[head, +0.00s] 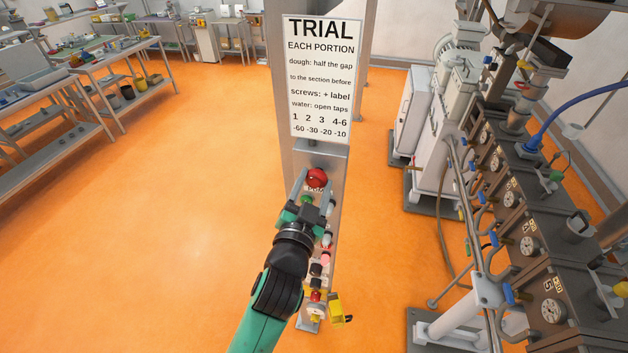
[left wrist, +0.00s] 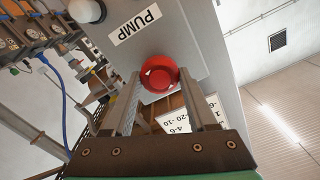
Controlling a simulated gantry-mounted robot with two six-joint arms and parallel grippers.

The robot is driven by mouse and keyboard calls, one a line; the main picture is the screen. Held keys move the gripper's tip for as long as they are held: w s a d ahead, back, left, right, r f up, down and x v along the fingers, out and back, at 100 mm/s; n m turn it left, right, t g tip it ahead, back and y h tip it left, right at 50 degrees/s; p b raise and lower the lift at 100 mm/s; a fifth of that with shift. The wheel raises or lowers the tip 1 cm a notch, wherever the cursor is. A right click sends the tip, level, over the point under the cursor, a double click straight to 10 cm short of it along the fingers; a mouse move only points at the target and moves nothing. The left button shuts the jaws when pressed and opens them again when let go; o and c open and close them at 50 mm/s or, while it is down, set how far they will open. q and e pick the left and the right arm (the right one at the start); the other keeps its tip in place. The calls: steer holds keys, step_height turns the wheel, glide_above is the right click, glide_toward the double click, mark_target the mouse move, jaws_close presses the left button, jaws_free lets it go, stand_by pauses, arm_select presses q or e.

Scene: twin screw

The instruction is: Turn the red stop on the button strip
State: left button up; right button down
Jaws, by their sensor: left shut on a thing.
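The red stop (head: 317,176) is a round red knob near the top of the button strip (head: 309,322), just below the sign. My left gripper (head: 315,187) reaches up the strip, with one finger on each side of the red stop. In the left wrist view the red stop (left wrist: 160,73) sits between the tips of the two fingers (left wrist: 157,92), and the gripper is shut on it. A white PUMP label (left wrist: 134,25) is beside the stop there. My gripper and wrist hide part of the strip's middle. My right gripper is not in view.
The TRIAL sign (head: 319,78) stands right above the stop. Lower on the strip are several small buttons and a yellow tag (head: 335,308). A machine with dials and blue handles (head: 520,215) stands at the right. The orange floor (head: 170,210) at the left is clear.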

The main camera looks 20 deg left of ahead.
arm_select(q)
steer(key=shift+m, duration=0.3)
steer(key=o, duration=1.4)
steer(key=shift+s+d, duration=0.3)
steer(key=shift+s, duration=1.6)
steer(key=shift+s+d, duration=0.35)
steer(key=shift+s, duration=1.55)
steer(key=shift+s+d, duration=0.3)
steer(key=shift+s, duration=1.6)
